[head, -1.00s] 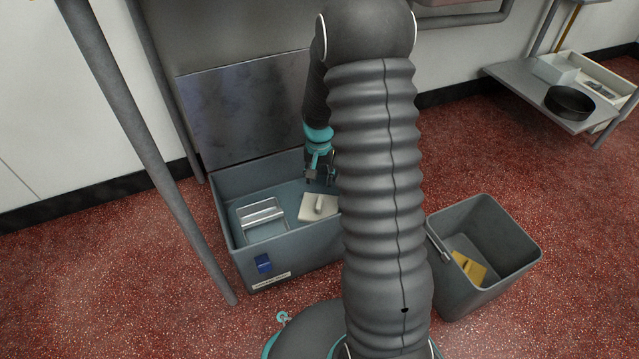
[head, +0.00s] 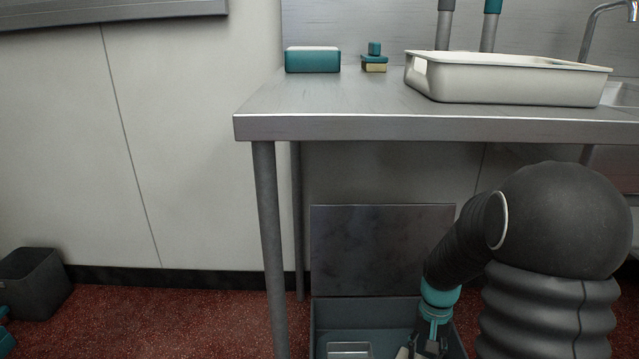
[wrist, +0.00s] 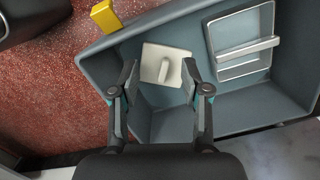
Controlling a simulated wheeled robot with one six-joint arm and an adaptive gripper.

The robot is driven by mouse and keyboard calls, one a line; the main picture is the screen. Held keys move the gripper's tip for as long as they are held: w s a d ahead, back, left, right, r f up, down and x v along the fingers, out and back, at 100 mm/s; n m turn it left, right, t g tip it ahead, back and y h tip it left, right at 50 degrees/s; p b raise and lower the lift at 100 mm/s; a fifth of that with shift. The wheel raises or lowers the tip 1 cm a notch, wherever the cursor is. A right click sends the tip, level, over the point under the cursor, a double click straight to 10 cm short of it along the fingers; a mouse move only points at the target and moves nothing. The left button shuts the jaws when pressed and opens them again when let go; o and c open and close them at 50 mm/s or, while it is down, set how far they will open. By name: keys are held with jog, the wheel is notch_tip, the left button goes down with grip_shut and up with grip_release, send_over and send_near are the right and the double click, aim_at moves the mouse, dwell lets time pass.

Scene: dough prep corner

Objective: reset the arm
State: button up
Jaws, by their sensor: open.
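My gripper (wrist: 160,90) is open in the wrist view, its two fingers apart with nothing between them. It hangs over an open grey-blue box (wrist: 150,28) on the floor. A cream square piece with a raised handle (wrist: 151,72) lies in the box just beyond the fingertips. A metal frame with a crossbar (wrist: 226,67) lies in the box to its right. In the head view my arm reaches down to the box (head: 386,309) under the table, and my gripper is partly cut off at the bottom edge.
A steel table (head: 330,127) stands above the box, its leg (head: 268,230) to the left. On it are a white tray (head: 510,88), a teal box (head: 312,62) and a teal-handled tool (head: 374,62). A dark bin (head: 35,283) stands far left. Floor between is clear.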

jog(key=s+a+r+n+t+p, duration=0.1)
jog(key=s+r, duration=0.4)
jog(key=r, duration=0.6)
jog(key=s+a+r+n+t+p, duration=0.1)
jog(key=s+a+r+t+p, duration=0.2)
jog(key=r, duration=0.7)
jog(key=s+a+r+n+t+p, duration=0.1)
jog(key=s+a+r+t+p, duration=0.2)
jog(key=s+r, duration=0.6)
notch_tip(320, 180, up, 3)
jog(key=shift+a+f+n+p, duration=0.2)
jog(key=shift+a+n+p, duration=0.35)
jog(key=shift+p, duration=0.65)
